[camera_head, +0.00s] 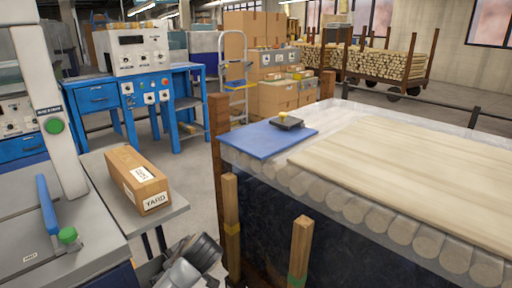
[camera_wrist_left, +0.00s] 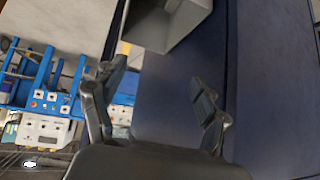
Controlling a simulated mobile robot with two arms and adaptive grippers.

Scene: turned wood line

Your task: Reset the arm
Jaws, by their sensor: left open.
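My left gripper shows in the left wrist view (camera_wrist_left: 157,100). Its two dark fingers are spread apart with nothing between them. Behind the fingers is a dark blue flat surface (camera_wrist_left: 185,75), and a grey hollow box-like part (camera_wrist_left: 165,25) is just beyond them at the top. The fingers look apart from both, but the distance is hard to judge. In the head view, part of my arm shows at the bottom edge, and no gripper fingers can be made out. My right gripper is not in view.
A cardboard box (camera_head: 138,180) sits on a grey side table (camera_head: 110,205) at left. A log-fronted bench (camera_head: 350,208) with a blue mat (camera_head: 262,139) and wooden posts (camera_head: 231,230) stands at right. A blue workbench (camera_head: 95,97) is behind. Floor (camera_head: 190,165) is open between them.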

